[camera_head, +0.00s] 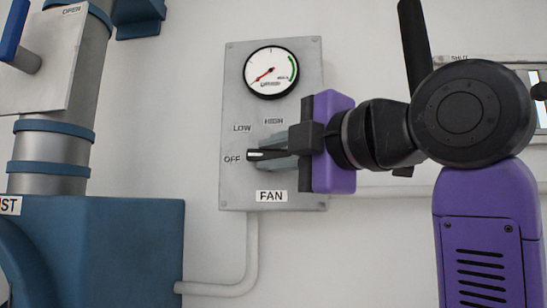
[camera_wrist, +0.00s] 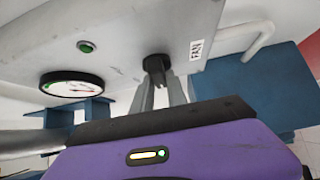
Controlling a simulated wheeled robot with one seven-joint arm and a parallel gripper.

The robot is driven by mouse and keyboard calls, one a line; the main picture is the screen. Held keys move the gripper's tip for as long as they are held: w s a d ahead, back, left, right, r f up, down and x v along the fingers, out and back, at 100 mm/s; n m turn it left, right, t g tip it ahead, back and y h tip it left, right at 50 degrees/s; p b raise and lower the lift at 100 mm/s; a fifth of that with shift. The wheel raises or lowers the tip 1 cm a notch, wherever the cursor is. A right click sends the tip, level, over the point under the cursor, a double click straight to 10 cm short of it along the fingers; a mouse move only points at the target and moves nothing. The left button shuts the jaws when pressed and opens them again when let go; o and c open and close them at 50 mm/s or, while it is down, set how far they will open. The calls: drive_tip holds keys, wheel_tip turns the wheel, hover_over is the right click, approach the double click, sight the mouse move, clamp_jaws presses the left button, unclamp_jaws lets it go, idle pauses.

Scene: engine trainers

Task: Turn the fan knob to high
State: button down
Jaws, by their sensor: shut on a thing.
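The fan panel (camera_head: 235,110) is a grey plate on the wall with the labels OFF, LOW, HIGH and FAN. The black fan knob (camera_head: 254,155) has a white mark that points left, at OFF. My gripper (camera_head: 270,152) comes from the right, with its fingers closed around the knob and hiding part of it. In the wrist view, the black knob (camera_wrist: 156,64) sits between the fingertips of my gripper (camera_wrist: 161,79). A round gauge (camera_head: 271,72) is above the knob, its red needle pointing to the lower left. It also shows in the wrist view (camera_wrist: 75,88).
A green lamp (camera_wrist: 86,46) is on the panel in the wrist view. A blue housing (camera_head: 95,245) with a grey pipe (camera_head: 50,150) and a blue-handled lever (camera_head: 14,30) stands at left. A conduit (camera_head: 250,250) runs below the panel. Bare wall lies between them.

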drive_tip(key=shift+w+a+f+m+t+h+b, duration=0.1)
drive_tip(key=shift+a+f+m+t+h+b, duration=0.1)
drive_tip(key=shift+m+t+h+b, duration=3.1)
drive_tip(key=shift+s+a+f+m+t+h+b, duration=0.15)
drive_tip(key=shift+m+t+h+b, duration=1)
drive_tip(key=shift+m, duration=4.3)
drive_tip(key=shift+w+a+f+m+t+h+b, duration=0.2)
drive_tip(key=shift+m+t+h+b, duration=2)
drive_tip(key=shift+m, duration=2.15)
drive_tip(key=shift+d+m+h, duration=0.1)
drive_tip(key=shift+m+h, duration=0.25)
drive_tip(key=shift+m, duration=0.05)
drive_tip(key=c, duration=1.3)
unclamp_jaws()
